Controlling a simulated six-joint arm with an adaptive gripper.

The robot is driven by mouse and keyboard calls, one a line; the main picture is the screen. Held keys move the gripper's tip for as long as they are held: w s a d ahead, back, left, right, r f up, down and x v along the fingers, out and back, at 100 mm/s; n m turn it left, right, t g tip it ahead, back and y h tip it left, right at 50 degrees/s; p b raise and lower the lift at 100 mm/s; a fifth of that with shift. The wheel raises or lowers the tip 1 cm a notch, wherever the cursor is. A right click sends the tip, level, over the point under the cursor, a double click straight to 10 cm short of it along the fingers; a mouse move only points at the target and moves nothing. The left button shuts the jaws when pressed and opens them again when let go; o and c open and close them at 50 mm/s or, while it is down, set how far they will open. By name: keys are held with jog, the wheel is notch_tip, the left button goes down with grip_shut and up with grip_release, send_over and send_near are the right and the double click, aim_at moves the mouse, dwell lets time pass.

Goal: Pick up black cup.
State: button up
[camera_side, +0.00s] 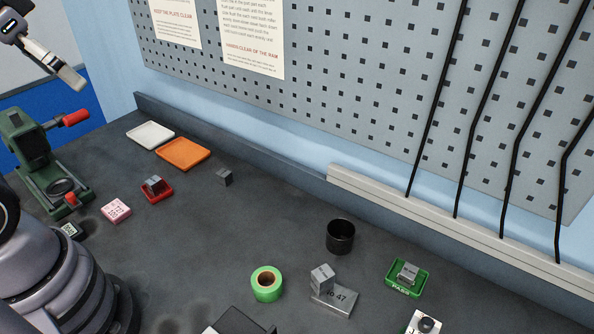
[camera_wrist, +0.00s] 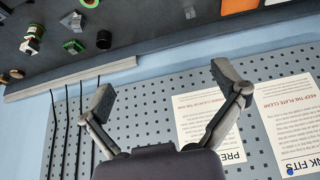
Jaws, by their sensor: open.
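The black cup (camera_side: 340,237) stands upright on the dark bench, right of centre in the side view, with its open top showing. In the wrist view the bench appears upside down along the top, and the small black cup (camera_wrist: 103,40) is at the upper left. My gripper (camera_wrist: 162,78) is open and empty, its two fingers spread in front of the pegboard. It is well away from the cup. In the side view only part of it shows, at the top left.
A green tape roll (camera_side: 267,284), a grey block on a metal plate (camera_side: 332,298) and a green tray (camera_side: 420,284) surround the cup. A pale ledge (camera_side: 450,228) runs behind it along the pegboard. Orange (camera_side: 184,154) and white (camera_side: 150,135) trays lie far left. Mid-bench is clear.

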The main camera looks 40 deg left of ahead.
jog(key=w+d+r+m+g, duration=0.15)
jog(key=w+d, duration=0.25)
jog(key=w, duration=0.7)
jog(key=m+g, duration=0.4)
jog(key=m, duration=0.1)
send_over(341, 231)
jog(key=s+d, duration=0.1)
jog(key=s, duration=0.1)
notch_tip(341, 231, down, 27)
jog(key=shift+s+f, duration=0.2)
jog(key=shift+f, duration=6.55)
jog(key=c, duration=1)
